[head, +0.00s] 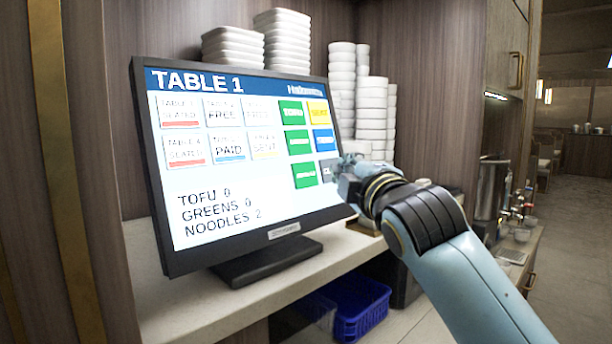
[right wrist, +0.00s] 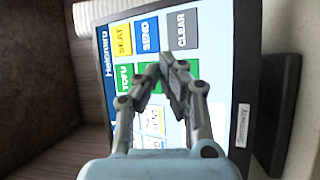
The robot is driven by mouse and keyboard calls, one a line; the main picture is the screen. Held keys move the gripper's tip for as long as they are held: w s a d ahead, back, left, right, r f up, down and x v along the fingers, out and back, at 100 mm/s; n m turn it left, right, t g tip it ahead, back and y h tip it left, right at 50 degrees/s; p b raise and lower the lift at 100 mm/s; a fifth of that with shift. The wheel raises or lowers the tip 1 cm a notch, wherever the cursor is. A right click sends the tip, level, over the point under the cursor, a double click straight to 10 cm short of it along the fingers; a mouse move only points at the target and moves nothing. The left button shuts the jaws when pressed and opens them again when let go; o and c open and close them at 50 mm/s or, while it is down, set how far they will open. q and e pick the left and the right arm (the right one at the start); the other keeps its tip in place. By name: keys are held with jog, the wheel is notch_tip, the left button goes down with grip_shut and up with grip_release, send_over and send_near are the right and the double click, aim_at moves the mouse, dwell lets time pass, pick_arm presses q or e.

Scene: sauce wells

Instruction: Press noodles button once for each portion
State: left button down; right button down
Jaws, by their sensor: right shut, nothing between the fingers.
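The touch screen (head: 240,200) reads TABLE 1, with TOFU 0, GREENS 0 and NOODLES 2 at lower left. The green noodles button (head: 305,175) is the lowest green one, below the tofu button (head: 292,113) and the greens button (head: 299,142). My right gripper (head: 343,172) is shut and empty, in front of the screen's right edge, by the grey clear button (head: 327,169). In the right wrist view its fingers (right wrist: 168,70) overlap the row of green buttons and partly cover them. I cannot tell whether the tips touch the screen. My left gripper is out of view.
The yellow seat button (head: 318,112) and blue send button (head: 323,140) are close to the green ones. Stacks of white dishes (head: 282,40) stand behind the screen. A blue basket (head: 360,307) sits below the counter (head: 185,300).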

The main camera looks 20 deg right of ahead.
aim_at(305, 175)
dwell(0.7)
jog(key=s+n+t+y+b, duration=0.1)
jog(key=n+b, duration=0.1)
jog(key=b, duration=0.2)
jog(key=s+n+t+y+b, duration=0.1)
jog(key=n+b, duration=0.1)
jog(key=b, duration=0.2)
jog(key=s+d+r+n+t+y+b, duration=0.1)
jog(key=n+t+b, duration=0.1)
jog(key=n+b, duration=0.1)
jog(key=shift+s+d+r+b, duration=0.1)
jog(key=shift+s+b, duration=0.1)
jog(key=shift+b, duration=0.65)
jog(key=w+a+f+p, duration=0.1)
jog(key=w+a+f, duration=0.1)
jog(key=w, duration=0.6)
jog(key=shift+a+f, duration=0.25)
jog(key=shift+a, duration=0.2)
